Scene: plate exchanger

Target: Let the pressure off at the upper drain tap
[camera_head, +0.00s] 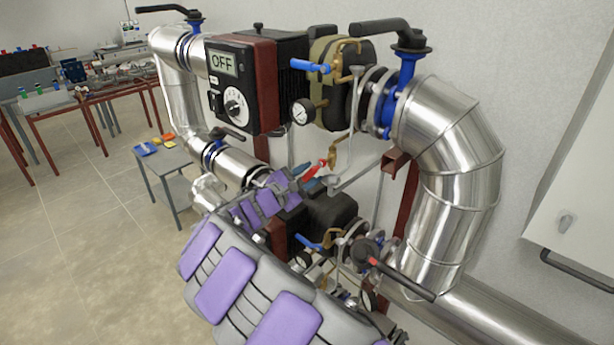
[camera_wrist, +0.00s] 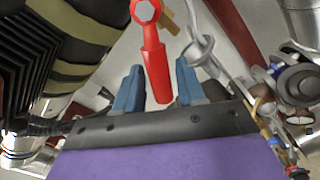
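The red-handled brass tap (camera_head: 334,153) hangs below the upper pump, over a small grey funnel (camera_head: 333,182). Its red lever (camera_head: 315,170) points down and left in the head view. In the wrist view the red lever (camera_wrist: 156,66) reaches down between the two blue-grey fingers of my gripper (camera_wrist: 158,88). My gripper (camera_head: 305,178) is also at the lever in the head view, partly hidden by my arm.
The upper pump (camera_head: 262,85) has a display reading OFF. A blue-levered brass valve (camera_head: 312,66) and a pressure gauge (camera_head: 302,112) sit beside it. A lower pump (camera_head: 330,212), another blue lever (camera_head: 305,241) and silver insulated pipes (camera_head: 450,150) crowd close to my arm. Open floor lies left.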

